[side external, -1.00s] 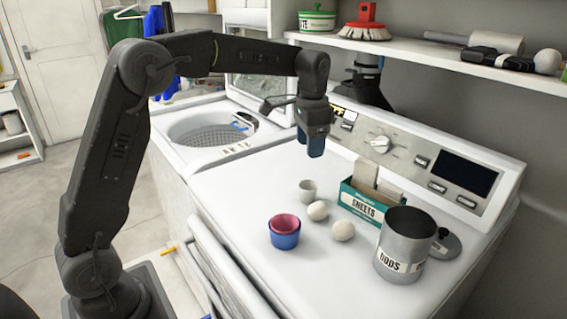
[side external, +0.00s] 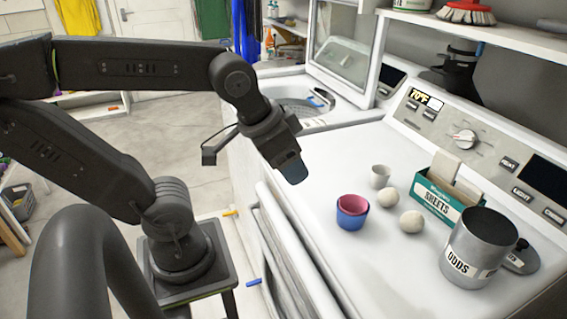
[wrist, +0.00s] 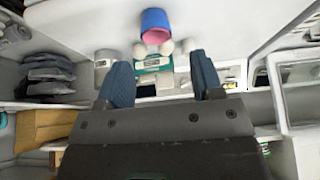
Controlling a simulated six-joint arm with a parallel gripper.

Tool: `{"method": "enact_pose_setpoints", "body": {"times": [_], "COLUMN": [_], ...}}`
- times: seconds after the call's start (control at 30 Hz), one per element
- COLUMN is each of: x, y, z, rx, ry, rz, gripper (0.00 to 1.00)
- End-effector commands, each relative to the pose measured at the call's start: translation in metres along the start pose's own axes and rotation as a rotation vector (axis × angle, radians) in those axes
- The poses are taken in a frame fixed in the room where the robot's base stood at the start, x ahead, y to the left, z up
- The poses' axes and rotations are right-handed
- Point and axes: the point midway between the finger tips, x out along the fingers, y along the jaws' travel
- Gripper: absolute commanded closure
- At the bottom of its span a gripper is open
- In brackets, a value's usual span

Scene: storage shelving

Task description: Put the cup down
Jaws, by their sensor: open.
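A blue cup (side external: 352,219) stands upright on the white dryer top (side external: 325,250), with a pink cup (side external: 352,203) nested inside it. In the wrist view the blue cup (wrist: 155,20) and the pink cup (wrist: 155,37) show beyond my fingers. A small grey-white cup (side external: 379,177) stands behind them. My gripper (side external: 293,172) is tilted above the dryer's left front edge, to the upper left of the nested cups and apart from them. In the wrist view its two blue fingers (wrist: 161,82) are spread with nothing between them.
Two pale balls (side external: 411,222) lie right of the nested cups. A green SHEETS box (side external: 437,197), a grey ODDS tin (side external: 465,255) and its lid (side external: 520,260) stand farther right. An open washer (side external: 290,110) is behind. The dryer top's left part is clear.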

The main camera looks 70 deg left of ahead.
Motion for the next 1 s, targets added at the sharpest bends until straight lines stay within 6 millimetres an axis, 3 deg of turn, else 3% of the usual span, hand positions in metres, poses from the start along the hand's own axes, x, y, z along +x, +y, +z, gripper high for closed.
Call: {"method": "enact_pose_setpoints", "body": {"times": [0.2,0.57,0.67,0.77,1.0], "x": [0.002,0.001,-0.001,-0.002,0.016], "y": [0.001,0.001,-0.001,-0.003,-0.009], "z": [0.01,0.006,-0.008,-0.035,-0.118], "rx": [-0.013,0.004,0.081,0.234,0.718], "ry": [0.016,0.011,-0.017,-0.07,-0.251], "rz": [0.002,-0.001,-0.011,-0.028,-0.052], "gripper": [0.2,0.2,0.2,0.2,0.2]}}
